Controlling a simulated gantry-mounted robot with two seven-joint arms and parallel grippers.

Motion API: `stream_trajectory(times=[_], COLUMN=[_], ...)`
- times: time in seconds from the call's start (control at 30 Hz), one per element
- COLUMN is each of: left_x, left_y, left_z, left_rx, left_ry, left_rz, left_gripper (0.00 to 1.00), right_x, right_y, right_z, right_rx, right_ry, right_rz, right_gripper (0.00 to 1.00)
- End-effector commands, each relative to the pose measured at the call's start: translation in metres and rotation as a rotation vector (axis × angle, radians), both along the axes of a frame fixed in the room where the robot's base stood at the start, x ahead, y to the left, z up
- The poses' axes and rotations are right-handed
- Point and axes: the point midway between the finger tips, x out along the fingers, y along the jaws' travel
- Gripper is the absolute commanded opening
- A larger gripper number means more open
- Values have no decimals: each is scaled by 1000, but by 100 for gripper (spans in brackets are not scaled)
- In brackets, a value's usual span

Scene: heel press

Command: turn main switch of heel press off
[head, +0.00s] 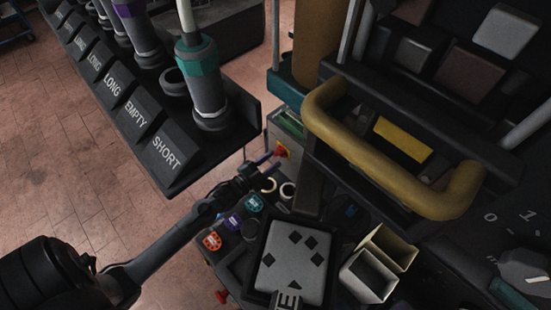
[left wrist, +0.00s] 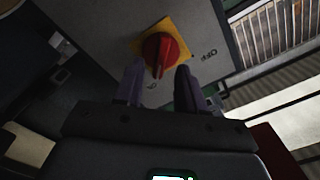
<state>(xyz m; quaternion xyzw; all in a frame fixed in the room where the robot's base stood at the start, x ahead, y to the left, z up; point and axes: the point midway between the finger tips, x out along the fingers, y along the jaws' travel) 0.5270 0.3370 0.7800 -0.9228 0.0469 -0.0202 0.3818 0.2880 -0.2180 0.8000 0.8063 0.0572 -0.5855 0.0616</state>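The main switch is a red knob on a yellow plate (head: 283,152), on a grey box beneath the press. In the left wrist view the red knob (left wrist: 160,48) shows large, its grip bar pointing down toward my fingers. A label reading OFF (left wrist: 208,54) is on the panel right of it. My left gripper (head: 268,161) is at the switch. In the left wrist view its two fingers (left wrist: 157,80) are apart, with the lower end of the knob's bar between or just beyond their tips. I cannot tell whether they touch it. My right gripper is not in view.
A yellow curved handle (head: 390,170) crosses the press front. A black rack (head: 130,110) with labelled slots stands at upper left. A dial marked 0 and 1 (head: 525,268) is at right.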

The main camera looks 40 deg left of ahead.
Motion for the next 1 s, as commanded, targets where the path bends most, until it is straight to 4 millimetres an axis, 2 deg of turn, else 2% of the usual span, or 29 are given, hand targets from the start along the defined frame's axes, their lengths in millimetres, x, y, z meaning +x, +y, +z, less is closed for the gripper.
stream_trajectory(times=[0.2,0.6,0.87,1.0], left_x=[20,25,25,25], left_y=[-2,-3,-3,-3], left_z=[-1,0,0,0], left_rx=[1,1,1,1], left_ry=[1,1,1,1], left_rz=[1,0,0,0], left_gripper=[39,39,0,0], right_x=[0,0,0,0], right_y=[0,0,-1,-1], right_z=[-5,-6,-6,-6], right_rx=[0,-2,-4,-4], right_ry=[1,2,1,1], right_rz=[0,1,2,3], right_gripper=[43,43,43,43])
